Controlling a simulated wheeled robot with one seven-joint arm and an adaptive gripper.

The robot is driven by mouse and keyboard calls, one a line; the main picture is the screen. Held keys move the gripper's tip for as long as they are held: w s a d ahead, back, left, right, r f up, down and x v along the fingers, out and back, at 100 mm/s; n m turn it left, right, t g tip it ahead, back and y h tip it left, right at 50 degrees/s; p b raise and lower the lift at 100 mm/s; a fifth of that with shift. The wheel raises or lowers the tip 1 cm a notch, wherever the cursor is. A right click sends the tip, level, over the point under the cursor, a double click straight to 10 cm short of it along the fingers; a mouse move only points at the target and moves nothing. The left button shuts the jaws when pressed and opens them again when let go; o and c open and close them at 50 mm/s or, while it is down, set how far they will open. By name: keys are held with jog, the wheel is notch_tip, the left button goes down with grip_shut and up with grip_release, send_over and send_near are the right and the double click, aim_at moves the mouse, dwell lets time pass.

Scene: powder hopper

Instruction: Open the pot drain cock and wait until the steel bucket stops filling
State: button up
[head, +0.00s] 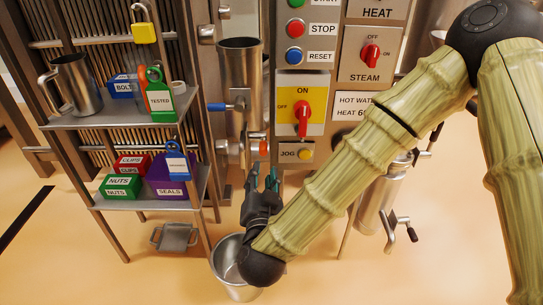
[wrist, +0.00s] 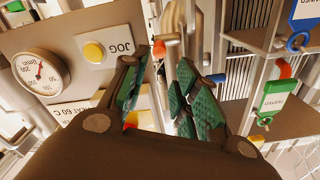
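The steel bucket (head: 228,262) stands on the floor, partly behind my arm; its fill level is hard to tell. A tall steel vessel (head: 240,65) stands above it. A cock with a blue lever (head: 217,107) sits on the pipework at the vessel. Lower down is a fitting with an orange-red handle (head: 264,148). I cannot tell which is the pot drain cock. My gripper (head: 264,180) points up just below the orange-red handle. In the wrist view its green-padded fingers (wrist: 163,95) are apart with nothing gripped; an orange-red part (wrist: 160,49) shows beyond them.
A control panel (head: 312,140) with buttons and a red switch stands right of the pipes. A shelf rack (head: 135,112) on the left holds a jug, labelled bins and padlocks. The floor at front left is clear.

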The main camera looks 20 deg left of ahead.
aim_at(263, 153)
jog(key=b+x, duration=0.1)
jog(key=x, duration=0.8)
jog(key=shift+d+b, duration=0.1)
jog(key=shift+b, duration=0.3)
grip_shut()
